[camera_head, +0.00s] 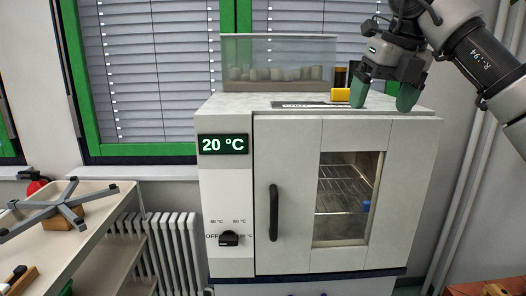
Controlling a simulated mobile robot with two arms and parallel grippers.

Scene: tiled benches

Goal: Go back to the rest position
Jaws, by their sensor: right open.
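My right gripper (384,95) hangs above the right side of the oven's top, its green-tipped fingers apart with nothing between them. Its arm comes in from the upper right. A yellow block (340,95) is just left of the fingers on the oven top, with a dark object behind it. The white oven (224,185) stands in the middle with its door (295,155) closed. Its display (222,144) reads 20 °C. A wire rack and a small blue item (366,206) show through the door window. My left gripper is not in view.
A clear box (278,58) with brownish contents stands on the oven top. At left, a bench (92,190) carries a grey cross-shaped stand (62,205) and a red object (36,186). A radiator (172,245) is between bench and oven. Pipes run along the right wall.

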